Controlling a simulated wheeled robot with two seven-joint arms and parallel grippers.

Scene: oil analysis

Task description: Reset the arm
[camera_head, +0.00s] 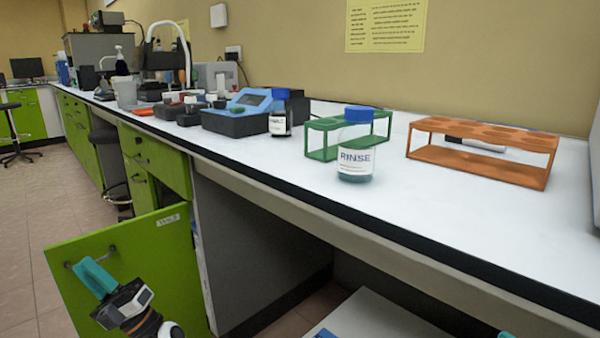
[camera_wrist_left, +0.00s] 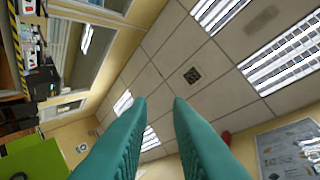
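My left gripper (camera_head: 93,272) shows at the lower left of the head view, in front of an open green cabinet door (camera_head: 165,255) and over its handle (camera_head: 112,249). I cannot tell from this view whether it touches the handle. In the left wrist view the two teal fingers (camera_wrist_left: 160,103) are apart with nothing between them, and they point up toward the ceiling (camera_wrist_left: 165,60). A teal tip (camera_head: 505,335) at the bottom right edge of the head view looks like my right gripper; the rest of it is out of frame.
The white bench (camera_head: 260,165) carries a RINSE bottle (camera_head: 356,160), a dark bottle (camera_head: 280,118), a green rack (camera_head: 322,140), an orange rack (camera_head: 480,165) and several instruments. A dark opening (camera_head: 265,220) lies under the bench, right of the door.

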